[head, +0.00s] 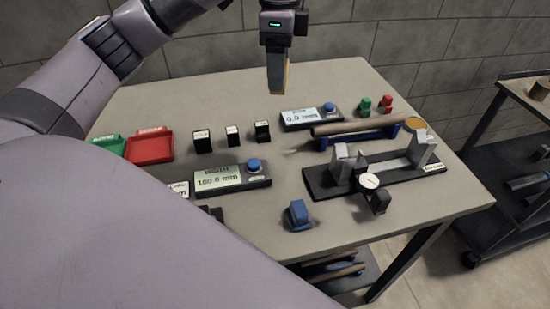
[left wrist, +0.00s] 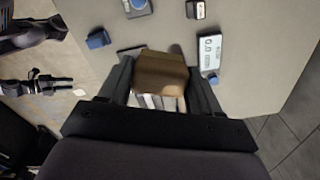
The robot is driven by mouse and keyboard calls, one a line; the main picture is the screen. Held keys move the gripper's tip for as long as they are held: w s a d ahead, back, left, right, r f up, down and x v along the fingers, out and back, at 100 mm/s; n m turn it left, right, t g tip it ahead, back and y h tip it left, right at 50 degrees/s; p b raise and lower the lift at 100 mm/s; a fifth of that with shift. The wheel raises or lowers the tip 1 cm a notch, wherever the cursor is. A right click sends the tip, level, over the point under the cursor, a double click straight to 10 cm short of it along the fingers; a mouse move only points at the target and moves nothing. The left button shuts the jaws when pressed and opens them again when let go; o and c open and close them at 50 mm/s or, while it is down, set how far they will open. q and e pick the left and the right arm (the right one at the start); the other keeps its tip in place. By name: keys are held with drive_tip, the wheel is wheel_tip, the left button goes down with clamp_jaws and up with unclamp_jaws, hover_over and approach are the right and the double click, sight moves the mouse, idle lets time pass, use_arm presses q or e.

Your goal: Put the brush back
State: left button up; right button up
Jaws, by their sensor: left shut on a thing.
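My left gripper (head: 277,78) is at the top middle of the head view, pointing down, above the far part of the table. It is shut on a tan-brown block-like piece, which I take to be the brush (head: 286,76). In the left wrist view the brush (left wrist: 160,74) is a brown block between the two fingers (left wrist: 158,92), held clear of the table; pale strips show below it. The fingers hide part of it, and its bristles cannot be made out clearly.
The grey table (head: 255,205) carries a red tray (head: 150,147), a green tray (head: 108,146), several small black blocks, two display units (head: 218,178), a rod on a blue stand (head: 358,128), a dial-gauge fixture (head: 370,181) and a blue block (head: 298,215). A dark cart stands at right.

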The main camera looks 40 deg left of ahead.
use_arm(q)
wheel_tip(320, 180, down, 20)
drive_tip(key=shift+r, duration=0.1)
idle(0.5)
drive_tip(key=o, duration=0.7)
drive_tip(key=shift+f, duration=0.2)
drive_tip(key=shift+o, duration=0.2)
drive_tip(key=shift+r, duration=0.1)
wheel_tip(320, 180, up, 12)
idle(0.3)
